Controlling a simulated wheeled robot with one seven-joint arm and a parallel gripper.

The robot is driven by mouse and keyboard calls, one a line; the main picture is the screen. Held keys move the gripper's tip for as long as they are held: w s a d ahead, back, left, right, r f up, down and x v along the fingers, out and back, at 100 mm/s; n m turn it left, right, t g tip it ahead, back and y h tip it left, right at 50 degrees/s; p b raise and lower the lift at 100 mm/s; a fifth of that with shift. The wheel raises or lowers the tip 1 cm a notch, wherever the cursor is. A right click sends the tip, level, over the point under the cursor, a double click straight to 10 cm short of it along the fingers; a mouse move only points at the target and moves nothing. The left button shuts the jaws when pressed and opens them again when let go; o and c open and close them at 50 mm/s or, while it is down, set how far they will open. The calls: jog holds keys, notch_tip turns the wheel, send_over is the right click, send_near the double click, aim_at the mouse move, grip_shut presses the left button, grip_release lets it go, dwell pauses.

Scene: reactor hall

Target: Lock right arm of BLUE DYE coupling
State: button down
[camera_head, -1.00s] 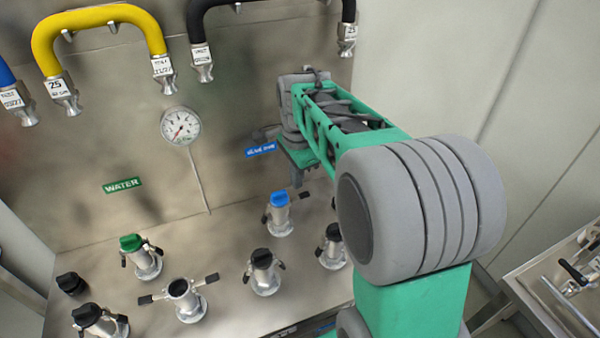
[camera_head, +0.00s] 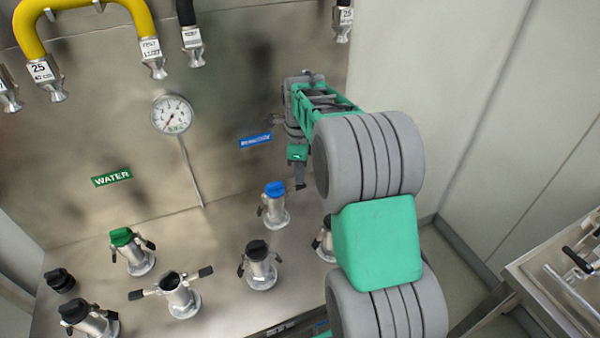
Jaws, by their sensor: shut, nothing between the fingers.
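The BLUE DYE coupling (camera_head: 274,208) is an upright metal fitting with a blue cap, standing on the steel deck below the blue label (camera_head: 255,140). A dark arm lies against its left side. Its right arm does not show clearly in this view. My gripper (camera_head: 299,184) hangs pointing down just to the right of the blue cap, with a small gap between them in the picture. It is shut and holds nothing.
The green-capped WATER coupling (camera_head: 131,252) stands at left. An uncapped coupling (camera_head: 179,294) has its arms spread. Black-capped couplings (camera_head: 258,265) stand near the blue one; another is partly behind my arm. A gauge (camera_head: 172,115) and yellow hose (camera_head: 80,5) are on the back panel.

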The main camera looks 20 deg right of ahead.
aim_at(302, 186)
jog(key=shift+f+b, duration=1.95)
jog(key=shift+f, duration=0.65)
jog(key=shift+a+f, duration=0.3)
jog(key=shift+f, duration=0.45)
jog(key=shift+d+r+p, duration=0.45)
jog(key=shift+d+r, duration=0.2)
notch_tip(302, 186, up, 6)
jog(key=p, duration=0.4)
jog(key=shift+f, duration=0.1)
